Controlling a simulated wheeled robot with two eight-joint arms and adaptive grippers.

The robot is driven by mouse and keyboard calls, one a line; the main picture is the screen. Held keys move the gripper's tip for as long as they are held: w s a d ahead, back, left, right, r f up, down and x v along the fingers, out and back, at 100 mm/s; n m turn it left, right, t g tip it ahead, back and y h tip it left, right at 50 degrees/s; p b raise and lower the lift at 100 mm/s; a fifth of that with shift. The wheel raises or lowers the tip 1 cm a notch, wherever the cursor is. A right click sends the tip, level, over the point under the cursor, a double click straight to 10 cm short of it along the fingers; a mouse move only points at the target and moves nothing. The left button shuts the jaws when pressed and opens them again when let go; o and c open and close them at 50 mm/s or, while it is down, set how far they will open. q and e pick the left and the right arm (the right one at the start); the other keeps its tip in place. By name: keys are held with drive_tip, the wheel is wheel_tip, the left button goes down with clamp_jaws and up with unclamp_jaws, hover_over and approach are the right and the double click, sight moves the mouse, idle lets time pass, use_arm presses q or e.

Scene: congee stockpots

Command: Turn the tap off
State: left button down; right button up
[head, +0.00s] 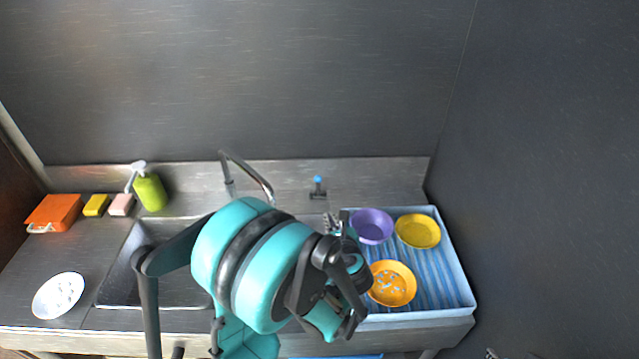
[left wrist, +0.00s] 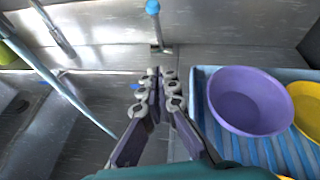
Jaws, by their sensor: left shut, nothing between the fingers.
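The tap has a curved metal spout (head: 246,174) behind the sink. Its separate lever with a blue tip (head: 318,182) stands upright on the back ledge, right of the spout. In the left wrist view the blue tip (left wrist: 153,7) is at the top, with the spout (left wrist: 52,26) at upper left. My left gripper (head: 335,224) is shut and empty. In the left wrist view its fingertips (left wrist: 161,82) are together, in front of the lever and apart from it. My arm hides part of the sink. I cannot tell whether water runs. My right gripper is not clearly visible.
A blue-striped tray (head: 450,285) to the right holds a purple bowl (head: 372,225), a yellow bowl (head: 418,231) and an orange bowl (head: 392,283). The sink (head: 180,285) is at left. A green soap bottle (head: 150,192) and sponges stand behind it. A white bowl (head: 58,295) is front left.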

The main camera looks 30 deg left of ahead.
use_arm(q)
drive_tip(key=x, duration=0.4)
drive_tip(key=r+b+x, duration=0.1)
drive_tip(key=x, duration=0.3)
drive_tip(key=r+b+x, duration=0.1)
drive_tip(key=x, duration=0.3)
drive_tip(key=shift+w+a, duration=0.25)
drive_tip(key=shift+a, duration=0.2)
drive_tip(key=shift+w+a+r, duration=0.25)
drive_tip(key=shift+w, duration=0.1)
